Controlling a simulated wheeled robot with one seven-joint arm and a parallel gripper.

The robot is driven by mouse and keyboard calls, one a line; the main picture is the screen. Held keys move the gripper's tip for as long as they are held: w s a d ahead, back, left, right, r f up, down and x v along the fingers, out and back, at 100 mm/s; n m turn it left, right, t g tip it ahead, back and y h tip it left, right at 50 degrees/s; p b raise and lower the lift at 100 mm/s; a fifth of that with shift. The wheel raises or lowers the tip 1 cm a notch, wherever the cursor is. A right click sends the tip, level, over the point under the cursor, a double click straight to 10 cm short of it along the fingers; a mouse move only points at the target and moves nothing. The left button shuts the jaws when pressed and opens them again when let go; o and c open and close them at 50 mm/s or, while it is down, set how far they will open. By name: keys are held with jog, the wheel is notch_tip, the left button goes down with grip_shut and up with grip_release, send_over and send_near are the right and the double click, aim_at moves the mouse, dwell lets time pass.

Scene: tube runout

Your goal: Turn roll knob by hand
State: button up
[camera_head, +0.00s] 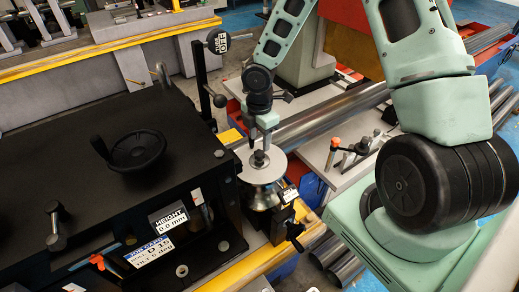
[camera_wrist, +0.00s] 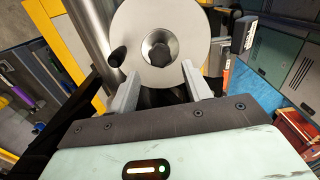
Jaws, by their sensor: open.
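The metal roll (camera_head: 262,196) stands upright on the fixture, with a flat pale round top. A dark bolt-like knob (camera_head: 259,158) rises from its middle, and it shows in the wrist view (camera_wrist: 159,52) too. My gripper (camera_head: 261,138) points down just above this knob. In the wrist view my gripper (camera_wrist: 162,72) has its two pale fingers apart, with nothing held between them. The fingers overlap the lower part of the disc, and the knob appears between and slightly beyond their tips. I cannot tell whether they touch it.
A black handwheel (camera_head: 137,149) sits on the dark machine at left. A HEIGHT label (camera_head: 168,219) reads 0.0 mm. A black side knob (camera_head: 295,231) is beside the roll. A long steel tube (camera_head: 335,112) runs behind it.

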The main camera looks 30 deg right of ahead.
aim_at(260, 153)
jog(key=shift+f+b, duration=1.85)
jog(key=shift+f, duration=0.6)
jog(key=c, duration=0.8)
